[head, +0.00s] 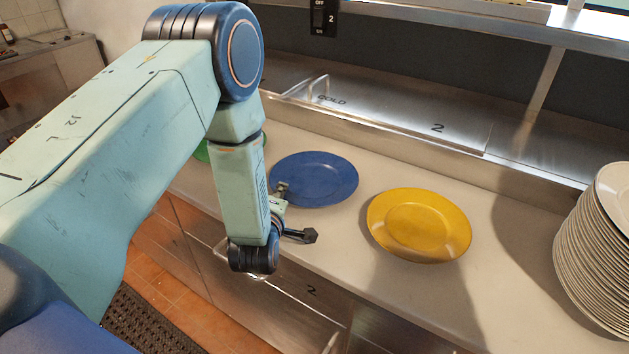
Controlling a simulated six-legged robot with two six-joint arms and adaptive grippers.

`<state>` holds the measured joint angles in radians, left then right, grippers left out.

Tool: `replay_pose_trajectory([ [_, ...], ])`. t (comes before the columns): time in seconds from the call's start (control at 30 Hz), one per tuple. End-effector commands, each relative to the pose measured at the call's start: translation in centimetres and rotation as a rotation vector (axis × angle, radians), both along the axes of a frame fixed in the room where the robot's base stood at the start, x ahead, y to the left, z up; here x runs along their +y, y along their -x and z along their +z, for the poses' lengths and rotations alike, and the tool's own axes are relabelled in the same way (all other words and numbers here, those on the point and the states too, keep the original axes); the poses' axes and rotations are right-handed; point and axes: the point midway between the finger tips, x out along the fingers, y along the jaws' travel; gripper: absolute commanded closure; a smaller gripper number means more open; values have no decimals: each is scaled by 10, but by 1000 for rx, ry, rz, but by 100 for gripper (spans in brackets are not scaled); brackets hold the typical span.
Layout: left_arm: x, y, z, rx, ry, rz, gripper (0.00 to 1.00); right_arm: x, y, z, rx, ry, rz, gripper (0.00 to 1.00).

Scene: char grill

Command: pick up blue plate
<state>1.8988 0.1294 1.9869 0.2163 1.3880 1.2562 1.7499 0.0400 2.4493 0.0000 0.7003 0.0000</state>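The blue plate (318,180) lies flat on the pale counter, left of a yellow plate. My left gripper (297,211) is at the near edge of the blue plate, with its two fingers spread apart. One finger is by the plate's near left rim and the other points right over the counter in front of it. Nothing shows between the fingers. I cannot tell whether a finger touches the plate. My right gripper is not in view.
The yellow plate (419,226) lies right of the blue one. A green item (202,152) is mostly hidden behind my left arm. A tall stack of white plates (597,250) stands at the right. A steel ledge (400,120) runs behind the counter (350,262).

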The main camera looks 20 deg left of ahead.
Motion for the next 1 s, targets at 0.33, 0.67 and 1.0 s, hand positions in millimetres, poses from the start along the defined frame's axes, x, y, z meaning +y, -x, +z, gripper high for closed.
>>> replay_pose_trajectory([
  [0.33, 0, 0, 0, 0, 0, 0, 100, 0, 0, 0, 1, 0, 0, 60],
  [0.67, 0, 1, -1, 4, 1, 0, 100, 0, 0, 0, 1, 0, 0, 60],
  [1.0, 0, -1, 1, -4, 1, 1, 100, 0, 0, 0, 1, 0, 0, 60],
])
